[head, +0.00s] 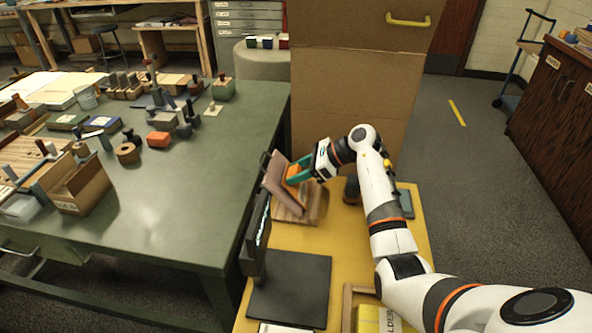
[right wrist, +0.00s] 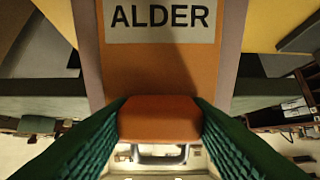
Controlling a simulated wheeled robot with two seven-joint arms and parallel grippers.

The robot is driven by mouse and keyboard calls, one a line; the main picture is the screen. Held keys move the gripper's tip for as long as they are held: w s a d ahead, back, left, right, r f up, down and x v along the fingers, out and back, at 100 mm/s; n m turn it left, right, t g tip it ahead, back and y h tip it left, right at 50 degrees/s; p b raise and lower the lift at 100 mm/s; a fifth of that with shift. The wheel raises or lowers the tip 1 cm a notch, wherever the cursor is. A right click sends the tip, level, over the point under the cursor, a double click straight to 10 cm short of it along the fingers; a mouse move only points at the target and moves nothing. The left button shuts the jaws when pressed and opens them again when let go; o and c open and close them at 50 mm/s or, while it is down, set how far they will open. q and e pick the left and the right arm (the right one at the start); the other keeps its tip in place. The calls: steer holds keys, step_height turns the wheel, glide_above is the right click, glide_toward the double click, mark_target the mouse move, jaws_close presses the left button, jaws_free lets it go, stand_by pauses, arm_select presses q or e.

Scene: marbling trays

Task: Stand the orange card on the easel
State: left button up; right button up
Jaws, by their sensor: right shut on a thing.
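The orange card (head: 293,172) is at the easel on the yellow table. In the right wrist view the card (right wrist: 158,72) carries a pale label reading ALDER and has an orange block-like grip (right wrist: 160,120) on its front. The easel (head: 273,184) has a leaning brownish panel on a wooden base; the panel's edge shows beside the card in the right wrist view (right wrist: 88,50). My right gripper (head: 298,170) is shut on the card's grip, with green fingers on both sides. The card lies in front of the panel; whether its lower edge rests on the easel is hidden. My left gripper is not in view.
The yellow table (head: 345,240) holds a dark upright screen (head: 256,238), a black mat (head: 290,288) and a wooden frame near the front. A tall cardboard box (head: 350,90) stands behind. The green table (head: 185,200) at left carries several blocks, stamps and boxes.

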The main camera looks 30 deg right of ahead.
steer(key=o, duration=1)
steer(key=shift+o, duration=0.2)
steer(key=shift+d, duration=0.1)
steer(key=shift+s+d+r, duration=0.2)
steer(key=p+v, duration=0.3)
steer(key=v, duration=0.8)
steer(key=shift+r, duration=0.1)
steer(key=shift+s, duration=0.1)
